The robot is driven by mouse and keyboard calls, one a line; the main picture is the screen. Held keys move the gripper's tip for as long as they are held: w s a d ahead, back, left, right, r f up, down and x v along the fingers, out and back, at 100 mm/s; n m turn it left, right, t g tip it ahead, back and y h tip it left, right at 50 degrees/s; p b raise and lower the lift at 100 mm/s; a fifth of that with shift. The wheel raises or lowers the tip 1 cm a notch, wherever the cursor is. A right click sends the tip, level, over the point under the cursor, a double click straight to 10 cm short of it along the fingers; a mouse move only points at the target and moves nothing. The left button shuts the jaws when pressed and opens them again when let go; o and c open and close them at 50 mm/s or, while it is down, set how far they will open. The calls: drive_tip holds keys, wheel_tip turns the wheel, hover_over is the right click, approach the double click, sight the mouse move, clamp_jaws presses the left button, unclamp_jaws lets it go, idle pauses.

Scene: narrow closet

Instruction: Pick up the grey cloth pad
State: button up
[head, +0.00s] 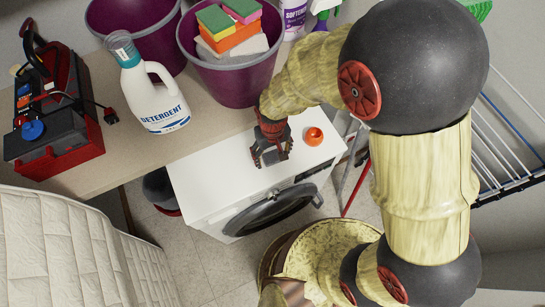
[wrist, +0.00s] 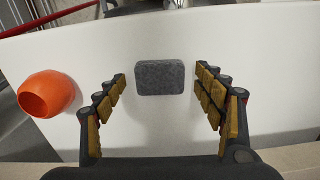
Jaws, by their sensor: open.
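The grey cloth pad (wrist: 160,77), a small dark grey block with rounded edges, lies on the white top of the washing machine (head: 205,180). In the wrist view it sits between and just past the fingertips of my gripper (wrist: 160,84), with clear space on both sides. My gripper is open and empty. In the head view my gripper (head: 270,158) points down over the washing machine top, and its fingers mostly hide the pad.
A detergent bottle (head: 150,90), a purple bucket holding sponges (head: 240,85) and a red-black toolbox (head: 55,125) stand on the shelf. A drying rack (head: 510,140) is at right.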

sight(272, 155)
drive_tip(key=shift+c, duration=0.2)
drive_tip(key=c, duration=1)
drive_tip(key=shift+r, duration=0.1)
drive_tip(key=shift+r, duration=0.5)
wheel_tip(272, 155, up, 2)
drive_tip(key=shift+r+p, duration=0.15)
drive_tip(key=shift+p, duration=0.5)
drive_tip(key=s+d+r+p, duration=0.3)
drive_tip(key=s+d+r, duration=0.2)
drive_tip(key=s+r, duration=0.4)
drive_tip(key=s, duration=0.4)
drive_tip(key=shift+r, duration=0.3)
drive_tip(key=shift+d, duration=0.1)
